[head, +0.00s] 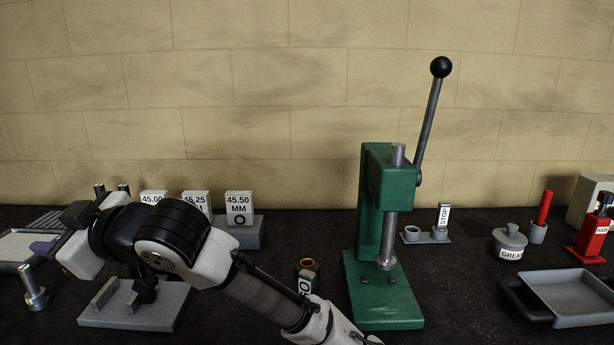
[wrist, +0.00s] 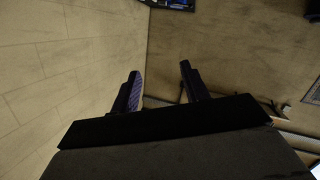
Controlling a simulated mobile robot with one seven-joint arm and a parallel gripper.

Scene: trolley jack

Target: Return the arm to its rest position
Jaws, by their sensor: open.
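My arm reaches across the lower left of the head view, bent at a black and white joint. In the wrist view my gripper (wrist: 160,85) is open, its two dark fingers well apart with nothing between them. Beyond the fingers are a tan block wall and a brownish surface, so the gripper is away from the bench items.
A green arbor press (head: 377,240) with a raised lever stands mid-bench. Labelled blocks (head: 239,208) stand behind my arm; a grey fixture (head: 135,307) lies under it.

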